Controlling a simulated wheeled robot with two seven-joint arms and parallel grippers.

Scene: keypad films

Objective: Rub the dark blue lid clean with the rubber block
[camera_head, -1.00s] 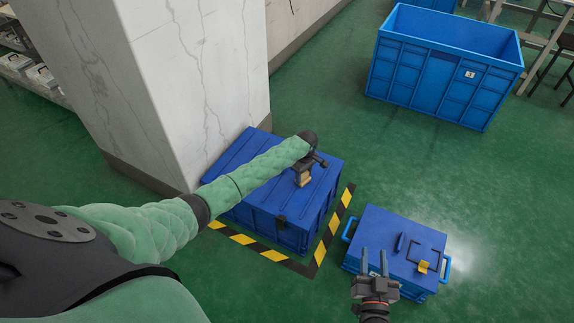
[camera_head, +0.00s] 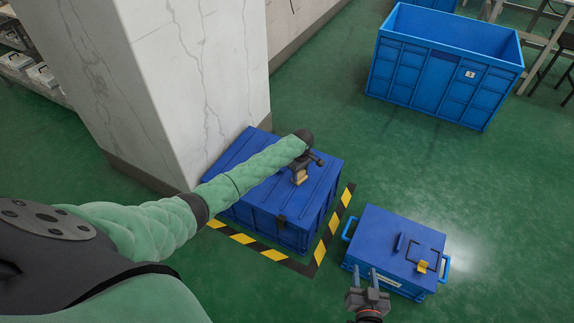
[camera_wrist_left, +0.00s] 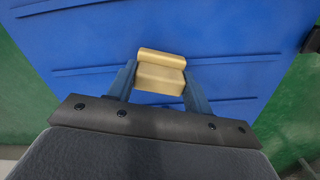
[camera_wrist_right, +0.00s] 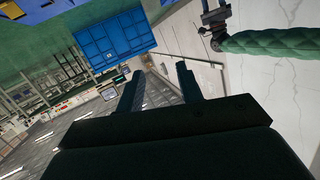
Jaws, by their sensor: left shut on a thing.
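The dark blue lid (camera_head: 235,160) tops a blue crate beside the white pillar, and its ribbed surface fills much of the left wrist view (camera_wrist_left: 220,35). My left gripper (camera_head: 300,178) is over the lid, shut on the tan rubber block (camera_wrist_left: 160,70). The block is between both fingers and seems to be at the lid's surface; exact contact is hard to tell. My right gripper (camera_head: 373,278) is open and empty, its fingers apart in the right wrist view (camera_wrist_right: 158,90). It is in front of the smaller blue case.
A smaller blue case (camera_head: 380,225) with a handle and a yellow tag (camera_head: 422,266) stands at right. Black-and-yellow floor tape (camera_head: 335,222) borders the lidded crate. A cracked white pillar (camera_head: 215,80) stands close behind it. A large open blue bin (camera_head: 425,85) is farther back on green floor.

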